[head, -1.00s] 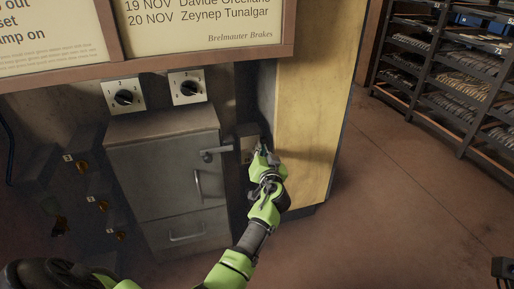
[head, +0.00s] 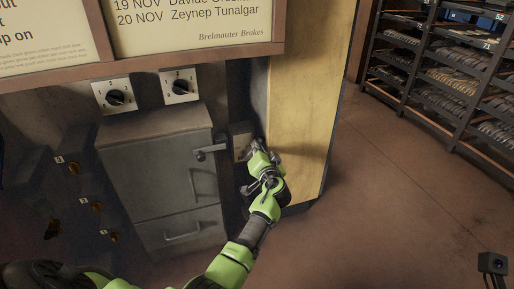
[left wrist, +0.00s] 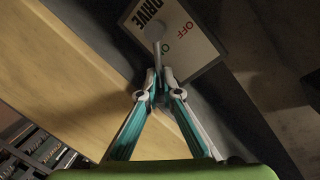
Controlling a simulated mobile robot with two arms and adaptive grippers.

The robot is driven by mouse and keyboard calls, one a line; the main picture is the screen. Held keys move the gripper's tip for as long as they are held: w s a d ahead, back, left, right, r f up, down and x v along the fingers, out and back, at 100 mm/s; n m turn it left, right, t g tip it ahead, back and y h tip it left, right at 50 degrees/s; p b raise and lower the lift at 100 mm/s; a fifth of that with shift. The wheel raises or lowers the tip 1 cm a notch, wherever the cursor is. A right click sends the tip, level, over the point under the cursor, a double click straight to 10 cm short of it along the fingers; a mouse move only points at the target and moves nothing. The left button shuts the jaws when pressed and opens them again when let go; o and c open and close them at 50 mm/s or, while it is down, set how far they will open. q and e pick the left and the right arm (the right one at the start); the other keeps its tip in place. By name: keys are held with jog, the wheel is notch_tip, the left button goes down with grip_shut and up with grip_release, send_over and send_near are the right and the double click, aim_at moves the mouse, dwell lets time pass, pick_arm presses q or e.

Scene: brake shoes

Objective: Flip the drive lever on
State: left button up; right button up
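The drive switch plate (left wrist: 190,35) shows in the left wrist view, tilted, with the words DRIVE and OFF and part of a green label. Its grey lever (left wrist: 157,42) runs from a round pivot down to my left gripper (left wrist: 159,76). The two fingertips are close together on either side of the lever's end and appear shut on it. In the head view the left gripper (head: 256,150) is at the switch box (head: 240,136), which it partly covers. The lever is hard to make out there. My right gripper is not in view.
A grey cabinet (head: 160,165) with handles stands left of the switch box, with two rotary knobs (head: 115,97) above it. A yellow panel (head: 300,110) is close on the right. Shelves (head: 450,70) stand at the far right; the floor between is clear.

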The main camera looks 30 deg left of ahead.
pick_arm(q)
jog(key=o, duration=0.5)
jog(key=shift+w+d+r, duration=0.15)
jog(key=shift+w+r, duration=0.1)
jog(key=shift+r, duration=0.2)
jog(key=shift+o, duration=0.2)
jog(key=shift+d+f, duration=0.15)
jog(key=v, duration=0.7)
jog(key=shift+s, duration=0.5)
jog(key=shift+d, duration=0.15)
